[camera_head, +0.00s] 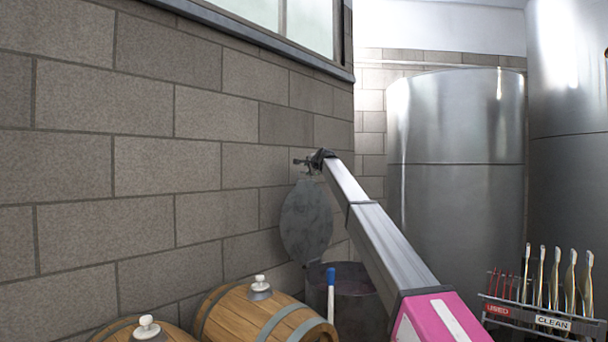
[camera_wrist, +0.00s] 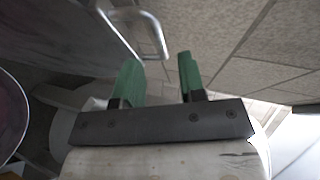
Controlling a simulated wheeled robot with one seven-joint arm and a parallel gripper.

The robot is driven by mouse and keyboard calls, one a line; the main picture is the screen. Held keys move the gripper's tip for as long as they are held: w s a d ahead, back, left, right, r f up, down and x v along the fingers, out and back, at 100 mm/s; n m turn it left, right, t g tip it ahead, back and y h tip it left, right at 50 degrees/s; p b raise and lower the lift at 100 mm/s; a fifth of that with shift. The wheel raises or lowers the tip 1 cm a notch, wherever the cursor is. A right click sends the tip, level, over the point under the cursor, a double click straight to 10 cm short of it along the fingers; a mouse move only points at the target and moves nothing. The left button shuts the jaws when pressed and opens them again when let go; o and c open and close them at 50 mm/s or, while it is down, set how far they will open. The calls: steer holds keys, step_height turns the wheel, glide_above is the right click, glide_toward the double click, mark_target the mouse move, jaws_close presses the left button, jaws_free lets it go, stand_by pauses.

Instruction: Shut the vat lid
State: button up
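The vat (camera_head: 350,292) stands low by the wall with a dark purple inside. Its grey round lid (camera_head: 306,222) is open, raised nearly upright above the vat's wall side. My gripper (camera_head: 308,163) is at the lid's top edge in the head view, small and partly hidden by the arm. In the wrist view my gripper (camera_wrist: 158,76) has two green fingers spread apart with nothing between them. A metal bar handle (camera_wrist: 150,35) on the lid (camera_wrist: 75,35) lies just ahead of the fingertips, nearer the left finger. The vat's rim (camera_wrist: 26,110) shows at the left edge.
Wooden barrels (camera_head: 262,317) with white-knobbed bungs lie left of the vat. A blue-capped stick (camera_head: 331,292) stands before the vat. A rack (camera_head: 540,317) of tools marked USED and CLEAN is at right. The block wall (camera_head: 145,140) runs close behind the lid; steel tanks (camera_head: 460,165) stand beyond.

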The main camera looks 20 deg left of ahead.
mark_target(305, 172)
steer(key=x, duration=0.6)
steer(key=shift+w+a+f, duration=0.1)
steer(key=shift+w+a, duration=0.15)
steer(key=shift+w, duration=0.05)
jaws_close()
